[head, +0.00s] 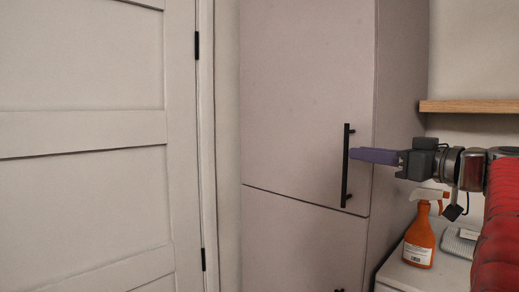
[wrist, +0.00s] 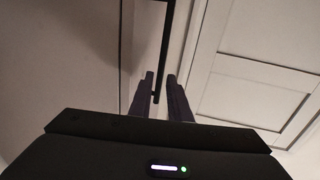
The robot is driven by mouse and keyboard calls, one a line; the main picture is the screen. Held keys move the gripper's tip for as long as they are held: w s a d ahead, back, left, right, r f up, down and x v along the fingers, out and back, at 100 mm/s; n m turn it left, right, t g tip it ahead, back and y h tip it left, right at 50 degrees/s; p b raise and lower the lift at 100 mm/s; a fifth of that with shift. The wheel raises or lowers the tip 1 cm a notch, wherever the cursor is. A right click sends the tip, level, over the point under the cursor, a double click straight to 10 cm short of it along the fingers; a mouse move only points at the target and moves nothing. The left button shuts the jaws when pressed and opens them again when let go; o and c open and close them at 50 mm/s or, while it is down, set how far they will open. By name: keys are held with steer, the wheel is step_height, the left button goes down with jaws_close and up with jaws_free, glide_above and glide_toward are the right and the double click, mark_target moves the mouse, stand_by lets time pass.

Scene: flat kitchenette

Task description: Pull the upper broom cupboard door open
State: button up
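The upper broom cupboard door (head: 300,90) is a tall pale grey-beige panel in the head view. It looks shut, flush with the cupboard. Its black vertical bar handle (head: 345,168) is near the right edge of the door. The handle also shows in the wrist view (wrist: 164,40). My gripper (head: 352,154) comes in from the right, level, with its purple fingers at the handle. In the wrist view the fingers (wrist: 160,78) are apart, with the bar's lower part seen between them. Small gaps show at both sides; contact cannot be told.
The lower cupboard door (head: 300,245) is below a dark seam. A panelled white door (head: 85,150) is at the left. An orange spray bottle (head: 420,238) stands on a white counter (head: 405,277) below my gripper. A wooden shelf (head: 470,106) is at the right.

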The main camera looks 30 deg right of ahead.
mark_target(333, 149)
steer(key=w, duration=0.3)
steer(key=w+a, duration=0.1)
steer(key=w, duration=0.5)
steer(key=shift+w+a, duration=0.25)
steer(key=shift+c, duration=0.3)
jaws_close()
